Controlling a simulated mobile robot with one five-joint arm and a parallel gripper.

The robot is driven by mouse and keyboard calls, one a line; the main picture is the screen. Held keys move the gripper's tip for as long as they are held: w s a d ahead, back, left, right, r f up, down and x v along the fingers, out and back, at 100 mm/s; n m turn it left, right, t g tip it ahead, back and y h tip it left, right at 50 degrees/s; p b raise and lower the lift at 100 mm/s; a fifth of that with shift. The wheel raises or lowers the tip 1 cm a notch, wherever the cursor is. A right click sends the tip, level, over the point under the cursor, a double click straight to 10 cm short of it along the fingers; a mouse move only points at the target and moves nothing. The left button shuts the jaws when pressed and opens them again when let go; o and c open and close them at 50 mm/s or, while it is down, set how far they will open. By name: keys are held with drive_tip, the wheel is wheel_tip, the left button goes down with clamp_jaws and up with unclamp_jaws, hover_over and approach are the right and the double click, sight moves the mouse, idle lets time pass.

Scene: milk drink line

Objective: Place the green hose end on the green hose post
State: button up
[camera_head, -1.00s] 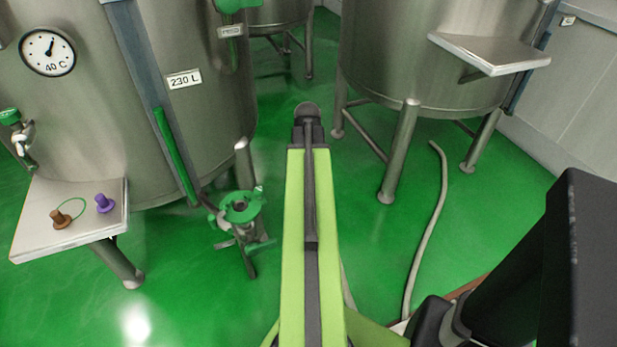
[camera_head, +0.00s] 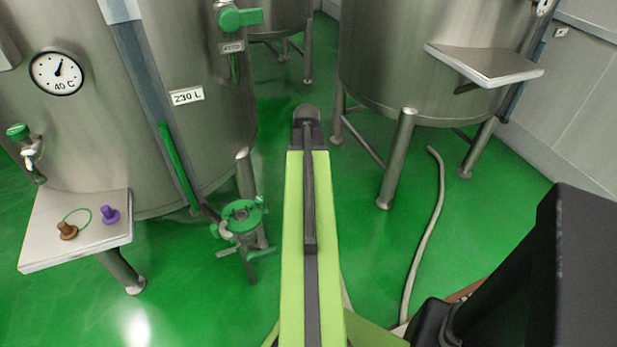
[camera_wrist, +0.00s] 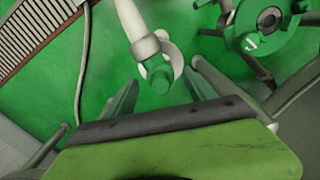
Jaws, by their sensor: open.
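The green hose end (camera_wrist: 157,80) shows in the wrist view as a pale tube with a grey collar and a green tip. In that view it lies between the tips of my gripper's fingers (camera_wrist: 161,86), or just beyond them; I cannot tell how deep. My gripper is open, and no grip on the hose end shows. A green-topped metal fitting (camera_wrist: 265,25) stands at upper right in the wrist view. It also shows left of my lime arm in the head view (camera_head: 242,212). I cannot tell whether it is the green hose post. The hose end is not visible in the head view.
A steel tank (camera_head: 185,130) with a small shelf (camera_head: 90,245) stands on the left. Another tank (camera_head: 400,60) with a side shelf (camera_head: 485,62) stands right. A grey hose (camera_head: 427,235) lies on the green floor. Floor beside my arm is mostly clear.

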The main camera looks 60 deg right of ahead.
wheel_tip(320, 180, up, 8)
drive_tip(key=p, duration=0.6)
drive_tip(key=shift+r+p, duration=0.2)
drive_tip(key=shift+p, duration=0.2)
drive_tip(key=shift+f, duration=0.1)
drive_tip(key=w+a+n, duration=0.3)
drive_tip(key=w+a, duration=0.6)
drive_tip(key=a, duration=0.3)
drive_tip(key=w+a+n, duration=0.2)
drive_tip(key=w+a, duration=0.7)
drive_tip(key=a, duration=0.3)
drive_tip(key=w+a+n, duration=0.2)
drive_tip(key=a, duration=1)
drive_tip(key=w+a+n, duration=0.2)
drive_tip(key=a+n, duration=0.1)
drive_tip(key=a, duration=1)
